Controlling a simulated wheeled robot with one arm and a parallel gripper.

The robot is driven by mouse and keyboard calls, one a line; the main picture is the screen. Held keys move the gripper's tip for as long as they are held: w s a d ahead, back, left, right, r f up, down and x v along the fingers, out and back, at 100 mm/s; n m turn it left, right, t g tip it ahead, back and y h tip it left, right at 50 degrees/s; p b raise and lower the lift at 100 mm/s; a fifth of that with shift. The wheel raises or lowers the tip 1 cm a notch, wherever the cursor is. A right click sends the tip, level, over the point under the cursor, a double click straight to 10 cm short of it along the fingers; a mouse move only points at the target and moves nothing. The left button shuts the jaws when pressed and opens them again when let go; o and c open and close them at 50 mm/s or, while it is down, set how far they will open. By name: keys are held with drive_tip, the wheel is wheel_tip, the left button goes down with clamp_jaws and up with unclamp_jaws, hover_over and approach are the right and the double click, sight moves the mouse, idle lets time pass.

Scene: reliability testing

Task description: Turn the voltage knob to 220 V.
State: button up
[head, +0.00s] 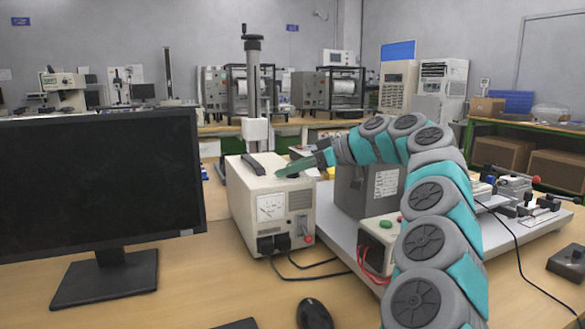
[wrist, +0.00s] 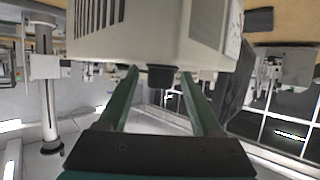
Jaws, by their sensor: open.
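The beige voltage regulator box (head: 242,205) stands on the desk, with a dial meter (head: 270,207) and a small switch on its front. My gripper (head: 293,168) is over the top of this box in the head view. In the wrist view the box (wrist: 145,42) fills the upper middle, and a black knob (wrist: 162,77) sticks out from it. My gripper (wrist: 160,74) is open there, with one green finger on each side of the knob. I cannot tell whether the fingers touch it. The knob's markings are not visible, and the head view does not clearly show the knob.
A monitor (head: 98,190) stands at the left. A grey block (head: 365,188) and a control box with a green button (head: 385,224) are right of the regulator. A column with a crank (head: 253,85) rises behind it. Black cables and a mouse (head: 314,314) lie in front.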

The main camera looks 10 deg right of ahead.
drive_tip(key=shift+c, duration=0.3)
clamp_jaws()
